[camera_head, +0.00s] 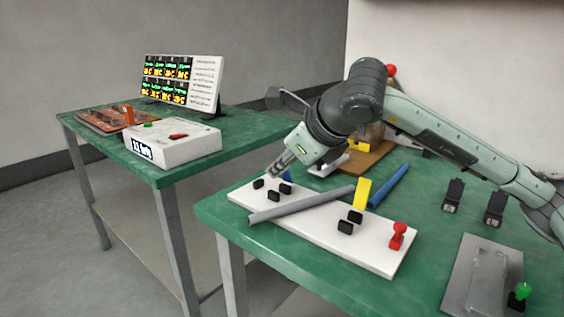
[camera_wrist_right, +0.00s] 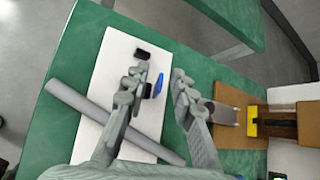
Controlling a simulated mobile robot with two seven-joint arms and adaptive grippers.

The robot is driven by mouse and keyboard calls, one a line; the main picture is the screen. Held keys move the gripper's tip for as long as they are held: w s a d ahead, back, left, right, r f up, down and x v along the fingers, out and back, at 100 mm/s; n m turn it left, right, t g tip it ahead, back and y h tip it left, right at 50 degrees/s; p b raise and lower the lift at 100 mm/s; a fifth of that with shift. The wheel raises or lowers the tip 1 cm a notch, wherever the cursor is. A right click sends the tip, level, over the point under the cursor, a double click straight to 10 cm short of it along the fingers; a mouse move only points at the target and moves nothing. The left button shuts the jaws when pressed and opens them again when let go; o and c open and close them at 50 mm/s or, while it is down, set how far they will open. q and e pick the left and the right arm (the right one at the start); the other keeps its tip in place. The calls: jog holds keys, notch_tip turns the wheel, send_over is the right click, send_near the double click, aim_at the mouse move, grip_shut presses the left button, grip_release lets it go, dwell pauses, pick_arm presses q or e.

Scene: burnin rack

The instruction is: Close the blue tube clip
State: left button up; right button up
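The blue tube clip (camera_head: 287,175) stands up at the far left part of the white board (camera_head: 325,240), beside small black blocks (camera_head: 274,196). It also shows in the right wrist view (camera_wrist_right: 158,86), between my right gripper's fingers, closer to the left one; I cannot tell whether it touches. My right gripper (camera_wrist_right: 161,72) is open over the board; in the head view it (camera_head: 279,169) is close by the clip. A yellow clip (camera_head: 362,193) stands upright farther right. A grey tube (camera_head: 300,204) lies diagonally across the board. My left gripper is not in view.
Black blocks (camera_head: 453,195) and a grey plate (camera_head: 482,275) are at right. A brown wooden fixture (camera_wrist_right: 232,118) is beside my right gripper. A second table holds a display panel (camera_head: 205,75) and white box (camera_head: 175,145).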

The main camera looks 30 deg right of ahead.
jog(key=v, duration=1.1)
jog(key=shift+s+r, duration=0.2)
